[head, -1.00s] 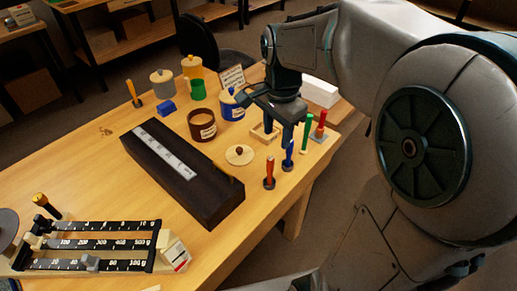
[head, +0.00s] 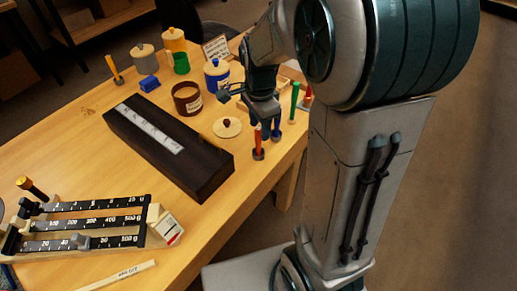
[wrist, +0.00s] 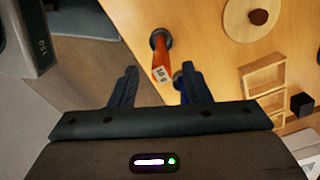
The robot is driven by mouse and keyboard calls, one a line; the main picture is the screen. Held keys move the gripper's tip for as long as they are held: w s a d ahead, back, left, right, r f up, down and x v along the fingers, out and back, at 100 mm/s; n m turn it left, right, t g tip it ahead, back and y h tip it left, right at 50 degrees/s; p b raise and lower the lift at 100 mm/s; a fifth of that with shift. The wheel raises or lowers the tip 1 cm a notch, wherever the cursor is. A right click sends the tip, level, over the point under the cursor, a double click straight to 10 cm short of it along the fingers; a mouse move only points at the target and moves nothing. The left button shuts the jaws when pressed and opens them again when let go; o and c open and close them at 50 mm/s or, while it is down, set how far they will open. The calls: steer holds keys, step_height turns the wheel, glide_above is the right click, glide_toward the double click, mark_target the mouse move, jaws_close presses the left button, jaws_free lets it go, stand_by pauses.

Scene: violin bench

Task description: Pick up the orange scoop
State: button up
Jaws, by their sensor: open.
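An upright tool with an orange-red handle (head: 258,142) stands in a dark base at the table's right edge. It also shows in the wrist view (wrist: 161,56), just beyond my fingertips, with a marked square end facing the camera. I cannot see a scoop bowl on it. My gripper (wrist: 158,82) is open and empty, pointing down, with the orange-red handle lying between the lines of its two fingers. In the head view my gripper (head: 266,122) is just above and beside this handle. Another orange-handled tool (head: 113,68) stands at the far left corner.
A blue handle partly hidden by my finger, a green handle (head: 294,101) and a red one (head: 307,96) stand close by. A balance scale (head: 85,225) is in front.

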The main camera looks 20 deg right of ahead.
mark_target(258, 143)
step_height(258, 143, down, 4)
steer(key=shift+a+r, duration=0.15)
jaws_close()
